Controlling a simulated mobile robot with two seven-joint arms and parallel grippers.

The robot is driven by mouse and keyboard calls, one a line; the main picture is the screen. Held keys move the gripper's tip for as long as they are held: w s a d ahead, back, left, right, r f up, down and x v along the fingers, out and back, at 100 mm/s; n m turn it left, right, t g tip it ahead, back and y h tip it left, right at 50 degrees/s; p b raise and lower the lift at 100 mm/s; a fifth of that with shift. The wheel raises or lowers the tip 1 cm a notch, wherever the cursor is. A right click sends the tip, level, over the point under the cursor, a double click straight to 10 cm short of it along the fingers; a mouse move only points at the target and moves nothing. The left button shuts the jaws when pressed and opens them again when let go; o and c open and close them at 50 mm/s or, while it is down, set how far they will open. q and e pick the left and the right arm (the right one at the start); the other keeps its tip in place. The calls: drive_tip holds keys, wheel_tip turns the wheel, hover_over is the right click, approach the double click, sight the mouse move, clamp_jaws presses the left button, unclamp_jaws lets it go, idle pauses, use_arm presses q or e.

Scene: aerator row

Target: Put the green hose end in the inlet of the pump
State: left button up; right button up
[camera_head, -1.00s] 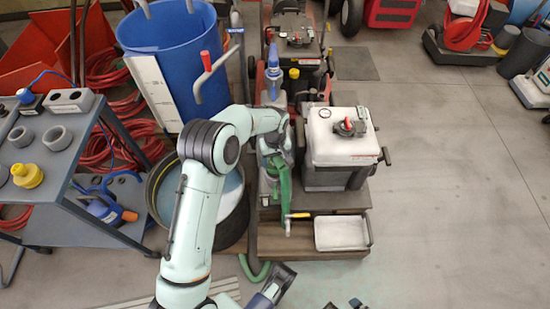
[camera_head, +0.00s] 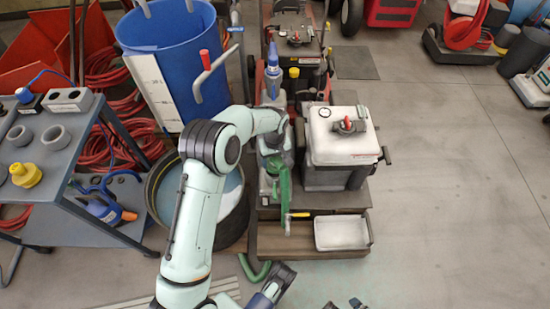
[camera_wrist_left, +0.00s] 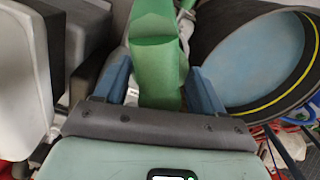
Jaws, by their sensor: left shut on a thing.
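My left gripper (camera_wrist_left: 160,88) is shut on the green hose end (camera_wrist_left: 158,62), whose wide green body sits between the two blue fingers in the left wrist view. In the head view, the green hose end (camera_head: 286,182) shows below my left wrist, beside the left side of a white-topped black unit (camera_head: 340,135) with a red cap. That unit looks like the pump, but I cannot be sure. Its inlet is not visible to me, and I cannot tell whether the hose touches anything there. Dark pieces at the bottom edge may be my right gripper (camera_head: 344,304); its state is unclear.
A white tray (camera_head: 341,234) sits on the low wooden stand in front of the unit. A black round tub (camera_head: 232,225) stands left of the stand. A blue barrel (camera_head: 170,60) is behind, and a grey cart (camera_head: 75,205) is at left. The floor (camera_head: 450,180) at right is clear.

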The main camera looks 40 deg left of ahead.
use_arm(q)
drive_tip(key=shift+f+b, duration=0.9)
drive_tip(key=shift+f, duration=0.9)
drive_tip(key=o, duration=1.3)
